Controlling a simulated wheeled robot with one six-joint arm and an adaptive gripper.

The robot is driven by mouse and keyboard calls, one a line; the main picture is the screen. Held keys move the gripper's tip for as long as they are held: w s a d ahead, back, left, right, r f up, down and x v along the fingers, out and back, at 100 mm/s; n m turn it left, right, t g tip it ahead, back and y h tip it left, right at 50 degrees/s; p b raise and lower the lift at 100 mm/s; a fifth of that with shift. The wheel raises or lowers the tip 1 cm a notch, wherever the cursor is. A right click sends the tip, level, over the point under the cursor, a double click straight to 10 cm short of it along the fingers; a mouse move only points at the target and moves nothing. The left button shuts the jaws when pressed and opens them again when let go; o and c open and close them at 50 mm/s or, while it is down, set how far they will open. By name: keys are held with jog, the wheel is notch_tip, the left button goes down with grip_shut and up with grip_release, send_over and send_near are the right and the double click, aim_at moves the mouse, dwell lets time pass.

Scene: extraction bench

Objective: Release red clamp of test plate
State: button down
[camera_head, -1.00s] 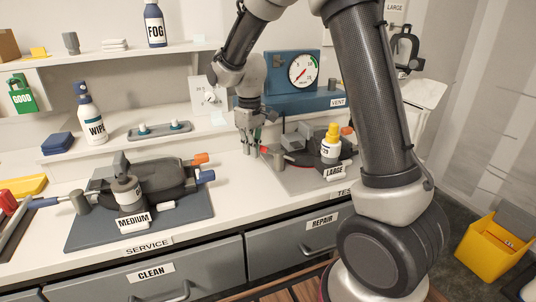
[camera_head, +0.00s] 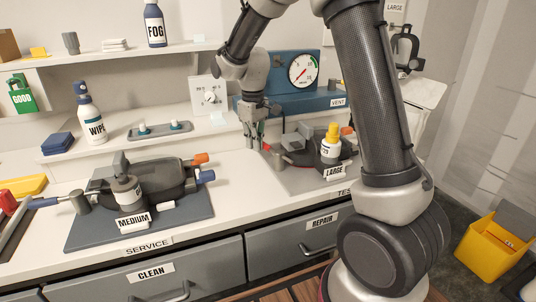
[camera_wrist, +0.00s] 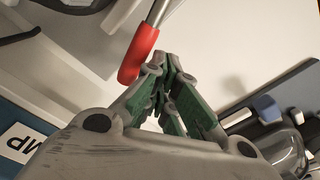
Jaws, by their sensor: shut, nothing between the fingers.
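The red clamp handle (camera_wrist: 138,55) is a red grip on a metal rod. It lies close beside my fingertips, on their left in the wrist view; I cannot tell whether they touch. In the head view the red handle (camera_head: 266,147) shows small, just right of my gripper. My gripper (camera_head: 254,145) points down over the left edge of the test plate (camera_head: 292,180). It is shut and empty, with its green-padded fingers together in the wrist view (camera_wrist: 161,62). A device labelled LARGE sits on the plate, partly hidden by my arm.
The blue gauge box (camera_head: 285,75) is behind. A MEDIUM device on a dark service mat (camera_head: 190,225) lies to the left. The white bench between the mat and plate is clear.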

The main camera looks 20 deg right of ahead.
notch_tip(320, 180, up, 7)
jog(key=shift+s, duration=0.45)
jog(key=shift+f, duration=0.1)
dwell(0.5)
jog(key=s+d+r+m+t, duration=0.1)
jog(key=s+d, duration=0.3)
jog(key=s, duration=0.5)
jog(key=s+d+r+m+t, duration=0.2)
jog(key=s+d+r+m, duration=0.1)
jog(key=s, duration=0.6)
jog(key=s+d+r+m+t, duration=0.1)
jog(key=s+d, duration=0.4)
jog(key=s, duration=0.5)
notch_tip(320, 180, up, 2)
jog(key=shift+r+m, duration=0.1)
jog(key=shift+m, duration=0.4)
